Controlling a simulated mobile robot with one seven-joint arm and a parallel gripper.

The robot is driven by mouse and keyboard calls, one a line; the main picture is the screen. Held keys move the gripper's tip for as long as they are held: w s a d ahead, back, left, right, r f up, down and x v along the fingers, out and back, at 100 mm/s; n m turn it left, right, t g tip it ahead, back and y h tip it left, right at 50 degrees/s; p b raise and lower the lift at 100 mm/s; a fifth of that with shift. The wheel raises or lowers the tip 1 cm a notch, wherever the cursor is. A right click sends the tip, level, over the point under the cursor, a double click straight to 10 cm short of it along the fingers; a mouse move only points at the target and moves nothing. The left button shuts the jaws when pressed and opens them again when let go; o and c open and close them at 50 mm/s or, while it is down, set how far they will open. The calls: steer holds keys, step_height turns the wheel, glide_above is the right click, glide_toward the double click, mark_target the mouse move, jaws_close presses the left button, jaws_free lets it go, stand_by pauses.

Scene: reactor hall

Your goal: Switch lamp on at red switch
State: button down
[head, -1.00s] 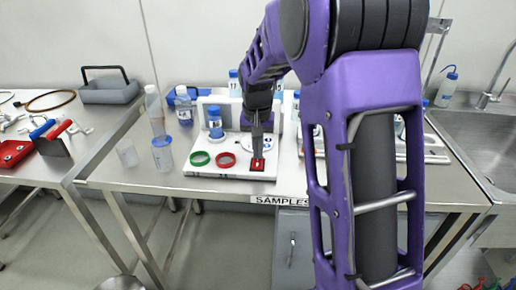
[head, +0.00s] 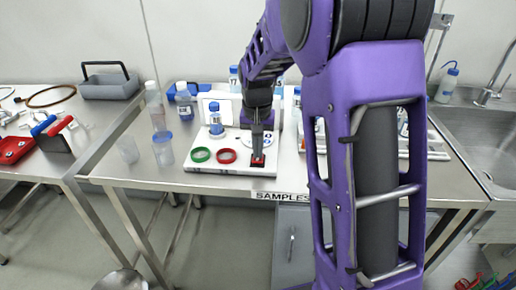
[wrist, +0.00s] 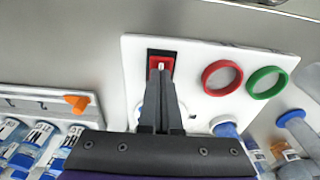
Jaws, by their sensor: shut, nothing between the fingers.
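The red switch (head: 257,171) sits in a dark frame near the front right of a white board (head: 215,174) on the steel table. My gripper (head: 258,157) points down at it, shut and empty, with its tips at or just above the switch; I cannot tell if they touch. In the wrist view the closed fingertips (wrist: 160,75) overlap the near part of the red switch (wrist: 152,61). A pale upright panel (head: 205,104), perhaps the lamp, stands at the back of the board and looks bright white. A blue-capped bottle (head: 216,124) stands before it.
A green ring (head: 200,155) and a red ring (head: 226,156) lie on the board left of the switch. Clear cups and bottles (head: 163,150) stand further left. A rack of blue-capped vials (wrist: 35,140) is on the switch's other side. The sink (head: 485,135) is at far right.

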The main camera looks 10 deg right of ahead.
step_height(320, 180, up, 14)
steer(key=w+p, duration=0.2)
steer(key=p, duration=0.2)
steer(key=shift+d, duration=0.35)
steer(key=shift+w, duration=0.1)
